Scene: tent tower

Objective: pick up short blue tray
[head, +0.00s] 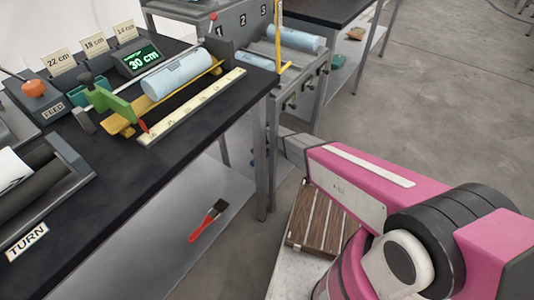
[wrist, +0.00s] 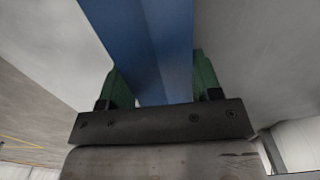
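A long blue piece with a fold along its length (wrist: 160,45), which looks like the blue tray, fills the wrist view from the top edge down to my gripper. My gripper (wrist: 163,84) has its two green fingers on either side of the blue piece, with no clear gap between finger and blue surface, so it looks shut on it. The far end of the blue piece is out of frame, so its length cannot be told. In the head view my gripper and the blue piece are hidden behind the table and my pink arm.
A black-topped table (head: 180,150) holds a yellow cradle with a pale blue cylinder (head: 178,73), a ruler strip (head: 192,106) and a green display (head: 142,61). A red brush (head: 208,220) lies on its lower shelf (head: 165,245). Grey floor (head: 430,100) is open at right.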

